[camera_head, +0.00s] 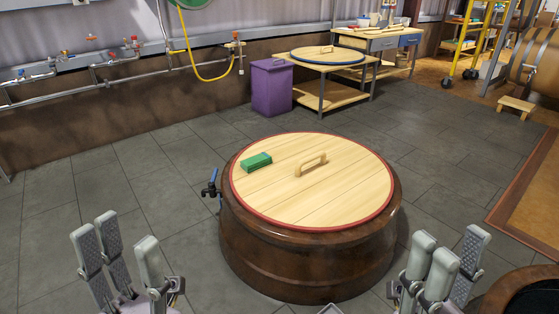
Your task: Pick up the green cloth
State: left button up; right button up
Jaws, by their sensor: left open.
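The green cloth (256,162) is a small folded block lying on the round wooden lid (330,200) of a large brown jar (300,258). It lies left of the lid's wooden handle (311,165). My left gripper (122,258) is at the lower left, open and empty, well short of the jar and the cloth. My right gripper (440,268) is at the lower right, in front of and to the right of the jar, with its fingers spread apart and nothing between them.
A blue tap (211,186) sticks out from the jar's left side. A purple bin (271,87) and a wooden table (345,68) with another round lid stand behind. Another dark round vessel (525,292) is at the lower right. The grey tiled floor left of the jar is clear.

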aim_at(250, 165)
jog(key=i+j+z, duration=0.2)
jog(key=z, duration=0.2)
jog(key=i+j+z, duration=0.15)
jog(key=j+z, duration=0.15)
jog(key=z, duration=0.15)
jog(key=i+j+z, duration=0.1)
jog(key=j+z, duration=0.3)
jog(key=i+j+z, duration=0.15)
jog(key=j, duration=0.85)
jog(key=i+j+z, duration=0.15)
jog(key=j, duration=0.9)
jog(key=i+j+z, duration=0.15)
jog(key=j, duration=0.85)
jog(key=k, duration=0.05)
